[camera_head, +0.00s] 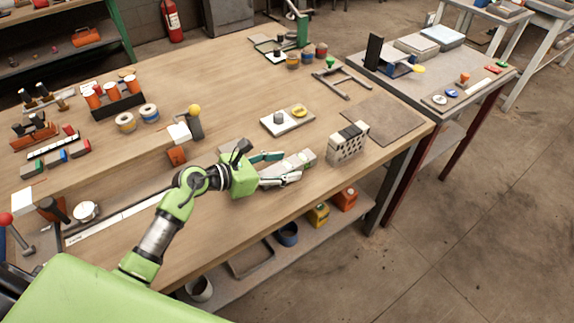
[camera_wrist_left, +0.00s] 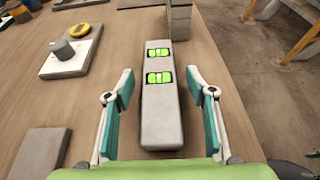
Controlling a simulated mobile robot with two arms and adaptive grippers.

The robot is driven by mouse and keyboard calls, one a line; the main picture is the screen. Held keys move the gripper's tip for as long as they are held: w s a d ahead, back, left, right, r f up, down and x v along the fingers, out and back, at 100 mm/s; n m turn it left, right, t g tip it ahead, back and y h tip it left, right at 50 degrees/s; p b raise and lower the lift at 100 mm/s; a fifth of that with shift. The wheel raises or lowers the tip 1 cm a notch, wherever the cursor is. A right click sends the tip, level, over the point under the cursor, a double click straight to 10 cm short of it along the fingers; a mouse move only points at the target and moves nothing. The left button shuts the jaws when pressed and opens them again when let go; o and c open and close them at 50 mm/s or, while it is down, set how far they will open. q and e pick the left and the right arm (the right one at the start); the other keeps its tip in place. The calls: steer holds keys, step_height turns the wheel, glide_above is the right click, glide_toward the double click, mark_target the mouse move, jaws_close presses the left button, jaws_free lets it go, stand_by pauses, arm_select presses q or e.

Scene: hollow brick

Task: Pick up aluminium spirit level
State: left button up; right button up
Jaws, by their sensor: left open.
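The aluminium spirit level (camera_head: 299,160) is a grey bar lying on the wooden table near its front edge. In the left wrist view the spirit level (camera_wrist_left: 161,112) shows two bright green vials and points away from me. My left gripper (camera_head: 283,167) is open, with its fingers at the near end of the level. In the left wrist view the left gripper (camera_wrist_left: 161,95) has one teal-padded finger on each side of the bar, with a gap on both sides. The near end of the level reaches down close to the green palm. My right gripper is not in view.
A hollow brick (camera_head: 347,146) stands just beyond the level's far end. A white plate (camera_head: 287,121) with a grey cylinder and a yellow ring lies behind. A flat brown board (camera_head: 385,124) lies to the right. The table's front edge is close by.

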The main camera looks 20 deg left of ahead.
arm_select(q)
steer(key=shift+x, duration=0.85)
steer(key=shift+a, duration=0.1)
steer(key=c, duration=1.4)
steer(key=shift+r, duration=0.1)
